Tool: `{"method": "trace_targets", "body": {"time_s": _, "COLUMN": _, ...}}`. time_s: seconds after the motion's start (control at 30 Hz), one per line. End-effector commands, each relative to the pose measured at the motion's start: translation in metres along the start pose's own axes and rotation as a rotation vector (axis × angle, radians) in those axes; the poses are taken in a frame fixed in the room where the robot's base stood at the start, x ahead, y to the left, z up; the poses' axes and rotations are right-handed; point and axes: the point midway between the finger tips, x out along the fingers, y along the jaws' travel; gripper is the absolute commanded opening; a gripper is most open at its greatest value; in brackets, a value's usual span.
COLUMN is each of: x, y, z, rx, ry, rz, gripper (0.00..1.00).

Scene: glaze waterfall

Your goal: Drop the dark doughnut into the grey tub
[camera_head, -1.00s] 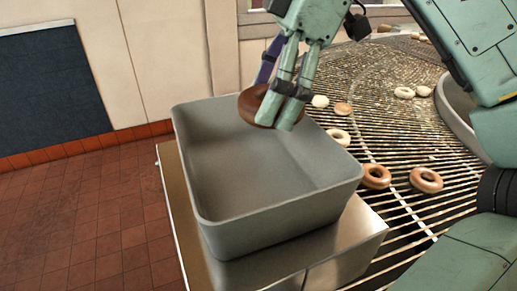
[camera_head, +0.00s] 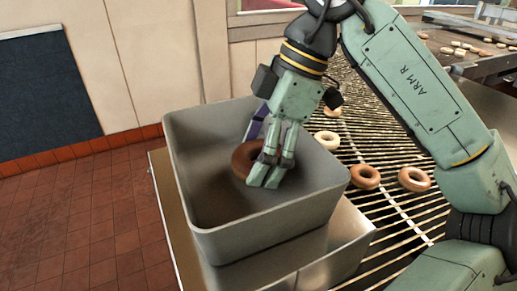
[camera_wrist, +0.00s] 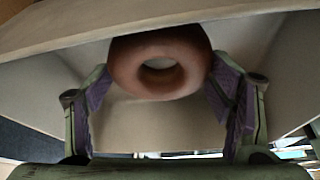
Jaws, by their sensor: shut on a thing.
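The dark brown doughnut (camera_head: 243,160) is held in my gripper (camera_head: 262,168), down inside the grey tub (camera_head: 270,228), below its rim. In the wrist view the doughnut (camera_wrist: 160,68) sits between the purple pads of my gripper (camera_wrist: 160,85), with its hole facing the camera. The tub's pale inner walls surround it. The tub is open at the top and stands on a metal stand (camera_head: 345,240). I cannot tell whether the doughnut touches the tub's floor.
A wire rack to the right bears brown doughnuts (camera_head: 366,177) (camera_head: 413,179) and a pale doughnut (camera_head: 327,138). More doughnuts lie on a far conveyor (camera_head: 470,60). A red tiled floor (camera_head: 80,220) is clear on the left. The tub's walls stand close around my gripper.

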Motion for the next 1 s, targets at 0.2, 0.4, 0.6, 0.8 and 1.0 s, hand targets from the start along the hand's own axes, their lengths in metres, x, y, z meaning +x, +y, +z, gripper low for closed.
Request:
{"method": "trace_targets", "body": {"time_s": 0.2, "x": 0.0076, "y": -0.0003, "z": 0.0034, "rx": 0.001, "ry": -0.001, "rz": 0.000, "gripper": 0.43}}
{"method": "trace_targets", "body": {"time_s": 0.4, "x": 0.0087, "y": -0.0003, "z": 0.0037, "rx": 0.000, "ry": -0.001, "rz": 0.000, "gripper": 0.75}}
{"method": "trace_targets", "body": {"time_s": 0.6, "x": 0.0087, "y": -0.0002, "z": 0.0037, "rx": 0.000, "ry": 0.000, "rz": 0.000, "gripper": 0.88}}
{"method": "trace_targets", "body": {"time_s": 0.8, "x": 0.0087, "y": -0.0001, "z": 0.0037, "rx": 0.000, "ry": 0.000, "rz": 0.000, "gripper": 0.95}}
{"method": "trace_targets", "body": {"time_s": 1.0, "x": 0.0083, "y": -0.0001, "z": 0.0035, "rx": 0.000, "ry": 0.000, "rz": 0.000, "gripper": 0.95}}
